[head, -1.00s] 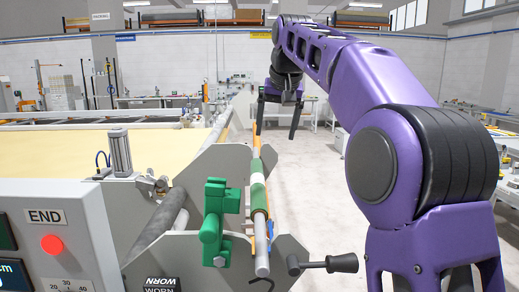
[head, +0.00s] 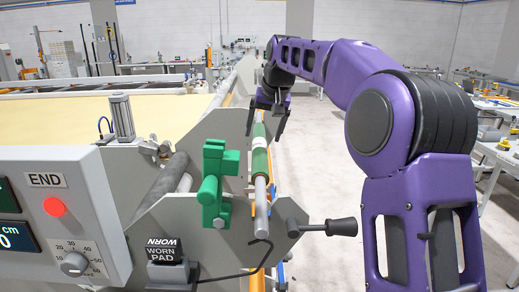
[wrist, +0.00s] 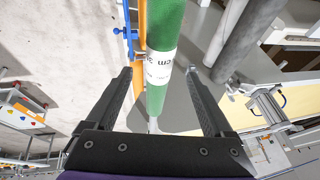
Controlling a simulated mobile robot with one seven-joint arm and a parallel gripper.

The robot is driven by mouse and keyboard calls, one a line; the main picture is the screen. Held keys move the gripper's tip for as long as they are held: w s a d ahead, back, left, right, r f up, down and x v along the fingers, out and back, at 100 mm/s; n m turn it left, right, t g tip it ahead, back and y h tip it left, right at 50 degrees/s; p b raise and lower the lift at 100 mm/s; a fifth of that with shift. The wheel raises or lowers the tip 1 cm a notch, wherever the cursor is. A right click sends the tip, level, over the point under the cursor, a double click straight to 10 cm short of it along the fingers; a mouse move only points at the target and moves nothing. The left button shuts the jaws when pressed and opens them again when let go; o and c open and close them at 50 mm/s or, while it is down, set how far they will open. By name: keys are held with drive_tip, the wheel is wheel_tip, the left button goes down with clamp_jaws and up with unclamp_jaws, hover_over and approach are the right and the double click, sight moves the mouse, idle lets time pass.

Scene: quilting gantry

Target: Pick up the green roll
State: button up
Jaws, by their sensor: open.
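The green roll (head: 260,161) with a white band sits on a grey bar at the side of the machine. In the wrist view the green roll (wrist: 165,27) runs lengthwise between my fingers, its white printed label at fingertip level. My gripper (head: 265,133) is open, with its fingers pointing down at the far part of the roll. In the wrist view my gripper (wrist: 159,74) has one finger on each side of the roll, with visible gaps. I cannot tell how deep the fingers reach around it. The roll's far end is partly hidden by my gripper.
A green clamp-like part (head: 213,185) stands left of the roll. A black-handled crank (head: 325,227) sticks out at the near end. A control box with a red button (head: 54,207) is at the left. Clear floor (head: 318,140) lies right of the machine.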

sight(261, 143)
drive_tip(key=x, duration=0.5)
drive_tip(key=shift+s+f, duration=0.15)
clamp_jaws()
